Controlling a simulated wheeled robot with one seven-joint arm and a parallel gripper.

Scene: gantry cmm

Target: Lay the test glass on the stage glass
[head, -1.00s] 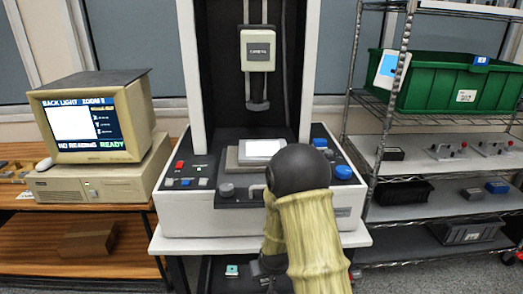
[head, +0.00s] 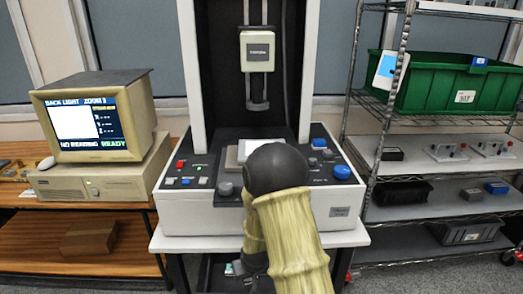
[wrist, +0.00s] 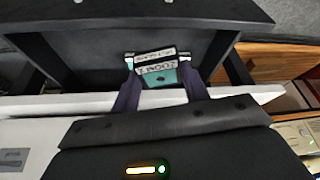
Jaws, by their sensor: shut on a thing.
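The stage glass (head: 246,149) is a bright white lit plate on the machine's stage in the head view. My arm covers its right part. In the wrist view my gripper (wrist: 157,62) is shut on a small teal piece with black-and-white labels (wrist: 160,77), which I take for the test glass. The label text is upside down and hard to read. The piece is over a dark surface below the white table edge. I cannot tell whether it touches that surface. In the head view my arm reaches down in front of the table, and the gripper is mostly hidden.
The measuring machine's white column head (head: 257,50) hangs above the stage. Its control panel (head: 330,168) has several knobs and buttons. The white table edge (wrist: 60,105) is close to my gripper. A computer (head: 95,125) stands left, a wire shelf with a green bin (head: 440,85) right.

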